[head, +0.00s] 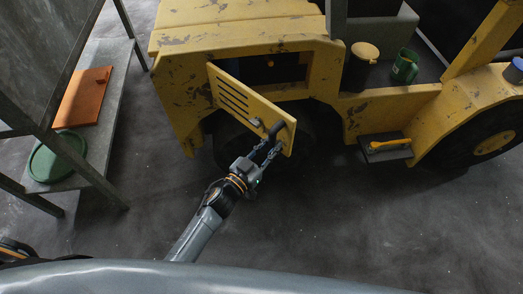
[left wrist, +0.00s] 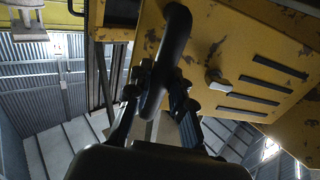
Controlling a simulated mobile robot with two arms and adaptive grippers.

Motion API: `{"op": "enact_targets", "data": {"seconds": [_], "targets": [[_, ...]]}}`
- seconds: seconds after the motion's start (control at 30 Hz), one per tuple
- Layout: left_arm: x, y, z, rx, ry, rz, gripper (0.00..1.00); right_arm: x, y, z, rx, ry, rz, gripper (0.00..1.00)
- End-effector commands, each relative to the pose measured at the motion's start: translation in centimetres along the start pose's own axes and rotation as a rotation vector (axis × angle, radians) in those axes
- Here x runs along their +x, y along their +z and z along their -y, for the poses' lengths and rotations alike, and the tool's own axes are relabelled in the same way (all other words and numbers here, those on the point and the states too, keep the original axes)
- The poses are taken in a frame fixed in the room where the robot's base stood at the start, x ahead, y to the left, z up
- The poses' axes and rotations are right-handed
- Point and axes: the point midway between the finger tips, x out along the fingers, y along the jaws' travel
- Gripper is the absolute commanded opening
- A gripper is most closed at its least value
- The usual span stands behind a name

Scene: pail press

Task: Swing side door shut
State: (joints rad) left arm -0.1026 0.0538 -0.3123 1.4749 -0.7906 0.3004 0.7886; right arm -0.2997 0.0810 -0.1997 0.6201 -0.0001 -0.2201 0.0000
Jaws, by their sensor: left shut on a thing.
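The side door (head: 240,103) is a yellow, worn panel with several dark slots, standing open and swung out from the yellow vehicle (head: 185,62). Behind it the dark opening (head: 270,68) in the vehicle's side shows. The left gripper (head: 268,144) is shut on the door's dark handle (head: 274,129), near the door's free edge. In the left wrist view the black bar handle (left wrist: 173,55) passes between the fingers, and the slotted door (left wrist: 250,75) fills the upper right, with a small light latch (left wrist: 217,80) on it. The right gripper is out of view.
A dark pail with a yellow lid (head: 362,60) and a green container (head: 405,66) stand on the vehicle's ledge. A step (head: 388,151) holds a yellow tool (head: 389,144). At left, a shelf (head: 108,140) holds an orange panel (head: 84,97) and a green lid (head: 57,156). The floor in front is clear.

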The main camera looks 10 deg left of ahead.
Motion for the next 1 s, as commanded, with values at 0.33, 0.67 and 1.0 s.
{"op": "enact_targets", "data": {"seconds": [0.33,0.67,1.0], "targets": [[2.9,0.0,-1.0,-0.001,0.003,-0.002,0.0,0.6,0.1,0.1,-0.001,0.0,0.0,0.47],[3.0,0.0,-1.1,-0.001,0.004,-0.001,0.0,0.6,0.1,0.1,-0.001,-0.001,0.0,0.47],[6.3,0.1,-1.2,0.0,0.005,-0.003,0.0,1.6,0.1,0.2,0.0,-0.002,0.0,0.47]]}}
